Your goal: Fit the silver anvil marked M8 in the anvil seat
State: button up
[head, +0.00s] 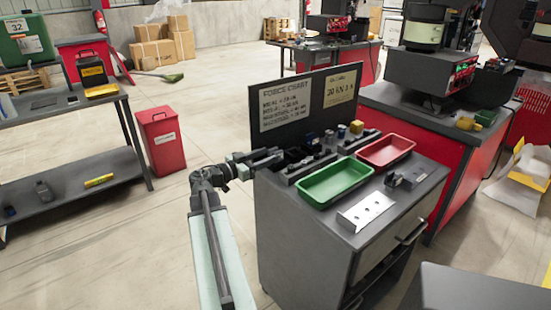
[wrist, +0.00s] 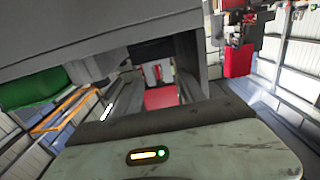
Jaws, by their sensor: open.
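On the grey cabinet in the head view, a dark rack (head: 310,167) holds several small dark, silvery, blue and yellow pieces. They are too small to read, so I cannot tell which one is the silver anvil marked M8. A small dark fixture (head: 393,181) stands on the right of the cabinet top; I cannot tell whether it is the anvil seat. My gripper (head: 272,156) is open at the cabinet's left edge, left of the rack, with nothing seen in it. The wrist view shows no anvil clearly.
A green tray (head: 335,201) and a red tray (head: 412,143) lie on the cabinet. A silvery plate with holes (head: 365,211) lies in front. A dark board (head: 348,109) with a force chart stands at the back. Open floor lies left of the cabinet.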

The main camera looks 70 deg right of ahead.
aim_at(275, 151)
jog(key=x, duration=0.4)
jog(key=shift+s+d, duration=0.15)
jog(key=shift+d, duration=0.05)
grip_shut()
jog(key=shift+r, duration=0.1)
notch_tip(275, 151, up, 28)
jog(key=p, duration=2.8)
jog(key=shift+a, duration=0.1)
